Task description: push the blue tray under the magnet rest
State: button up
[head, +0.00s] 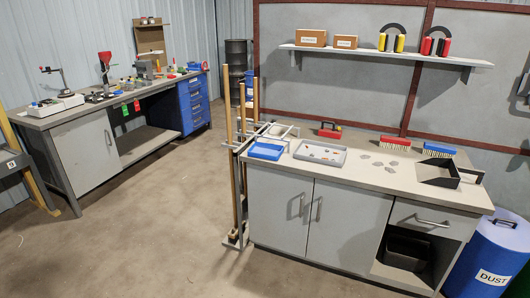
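The blue tray (266,151) is shallow and lies flat at the left end of the grey bench top (365,181). Pale metal rails (280,129) stand around and behind it at that end; I cannot tell for sure whether they are the magnet rest, or whether any part of the tray is beneath them. A red block with a dark handle (329,131), perhaps a magnet, stands at the back of the bench, right of the rails. My gripper is not in view.
A grey tray (320,152) with small pieces lies just right of the blue tray. Flat grey pieces (393,143), two brushes (395,143) (439,150) and a dark dustpan (438,173) lie farther right. Long wooden handles (242,120) stand at the bench's left end. Open floor (160,230) lies left.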

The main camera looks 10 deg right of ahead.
aim_at(259, 150)
jog(key=u, duration=0.05)
jog(key=i, duration=0.95)
jog(key=u, duration=0.95)
jog(key=k, duration=0.3)
jog(key=u, duration=0.55)
